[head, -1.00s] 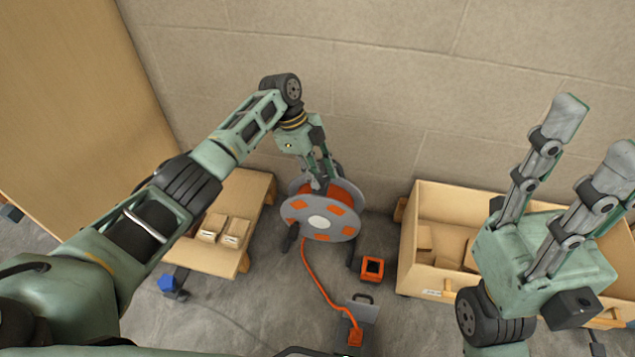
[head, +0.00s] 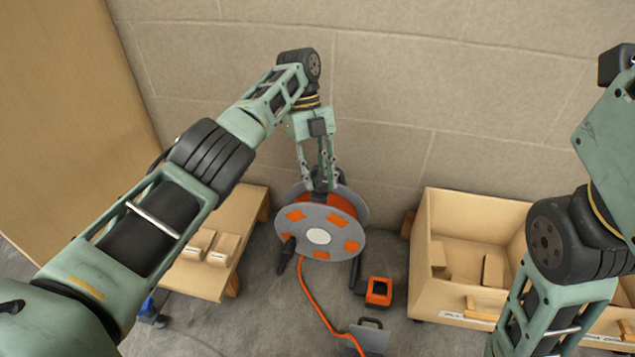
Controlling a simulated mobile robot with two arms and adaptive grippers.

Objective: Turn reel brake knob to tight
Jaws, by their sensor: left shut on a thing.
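The cable reel (head: 341,243) stands on the floor by the wall, with grey discs, orange patches and a pale hub. My left gripper (head: 322,188) reaches down onto the top of the reel from above. Its fingers are shut on a part at the reel's top edge, which they mostly hide. I cannot make out the brake knob or its setting. My right arm (head: 568,240) is at the right edge, and its fingers are out of view.
An orange cable (head: 312,303) runs from the reel over the floor. An orange box (head: 379,291) and a grey plate with a handle (head: 371,338) lie nearby. A low wooden table (head: 226,268) is at left, a wooden crate (head: 440,293) at right.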

